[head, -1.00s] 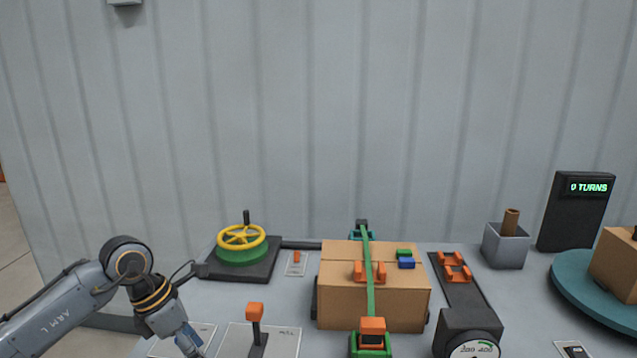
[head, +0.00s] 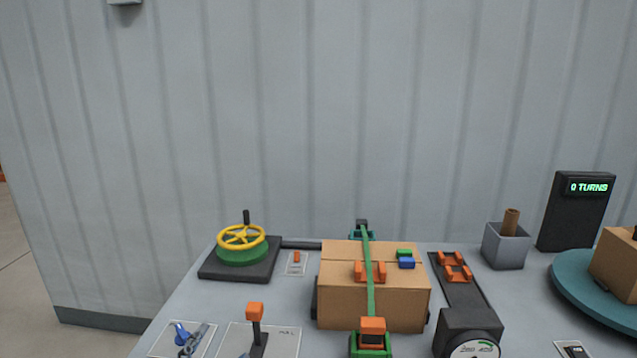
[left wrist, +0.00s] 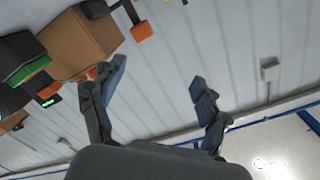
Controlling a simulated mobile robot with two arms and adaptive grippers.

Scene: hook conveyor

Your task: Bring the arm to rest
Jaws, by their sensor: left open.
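My left arm is out of the head view. In the left wrist view my left gripper (left wrist: 160,92) is open, with its two fingers spread apart and nothing between them. Past the fingers, that tilted view shows the ribbed wall (left wrist: 170,60), the cardboard box (left wrist: 80,42) at upper left and an orange-topped lever (left wrist: 141,31) near the top. My right gripper is in neither view.
The table holds a yellow handwheel (head: 241,237), a strapped box (head: 345,300), an orange-knobbed lever (head: 256,312), a blue-handled part (head: 183,335), a grey bin (head: 507,246), a teal turntable (head: 575,285) and a "0 TURNS" display (head: 587,187). Floor at far left is clear.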

